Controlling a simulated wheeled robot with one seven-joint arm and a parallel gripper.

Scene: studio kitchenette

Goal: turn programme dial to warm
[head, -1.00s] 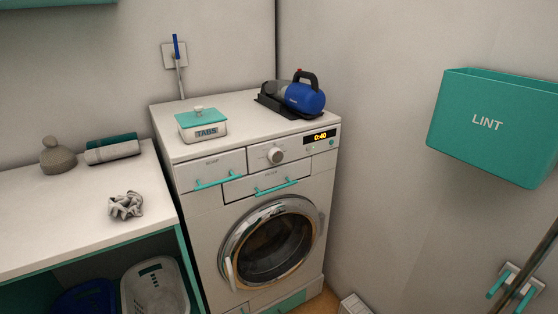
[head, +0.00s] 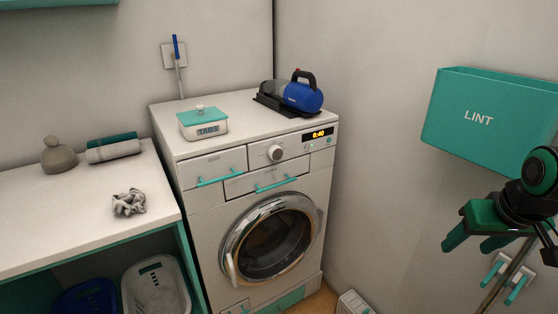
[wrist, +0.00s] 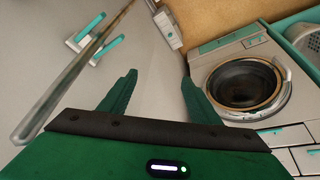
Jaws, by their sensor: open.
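The programme dial (head: 275,153) is a round pale knob on the washing machine's (head: 208,241) upper front panel, left of a display (head: 319,133) reading 0:40. Marks around the dial are too small to read. My gripper (head: 467,244) is at the right of the head view, below the LINT bin, well apart from the dial. In the wrist view its two green fingers (wrist: 156,98) are spread with nothing between them. The washer's round door (wrist: 243,84) shows to their right there. The dial cannot be made out in the wrist view.
The teal LINT bin (head: 485,117) hangs on the right wall above my gripper. A tabs box (head: 203,122) and a blue handheld vacuum (head: 299,96) stand on the washer. Teal drawer handles (head: 277,185) jut out below the dial. The space before the washer looks clear.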

